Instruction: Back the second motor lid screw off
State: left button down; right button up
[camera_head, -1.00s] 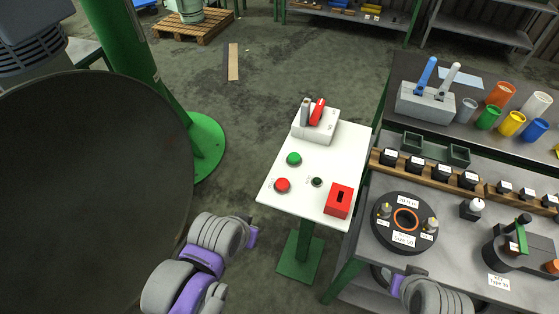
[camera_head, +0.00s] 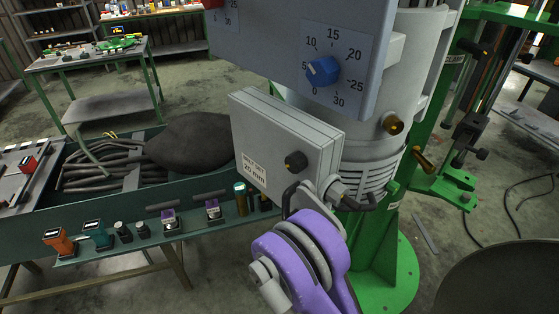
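The motor's grey terminal box (camera_head: 285,140) hangs in the centre, its front lid closed and labelled 20 mm. One black knob-headed screw (camera_head: 296,160) stands out of the lid at its lower right. No other screw shows on the lid. A purple and grey arm of mine rises from the bottom, just right of centre, and ends below the box's lower right corner. My other gripper is out of the picture.
A grey control panel with a blue dial (camera_head: 323,71) overhangs the box. A cable gland (camera_head: 336,189) and black cable sit beside it. A green bench shelf (camera_head: 150,240) at left holds small tools. A dark bowl (camera_head: 505,285) is at lower right.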

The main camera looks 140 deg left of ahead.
aim_at(295, 163)
jog(key=k+u, duration=0.1)
jog(key=u, duration=4.7)
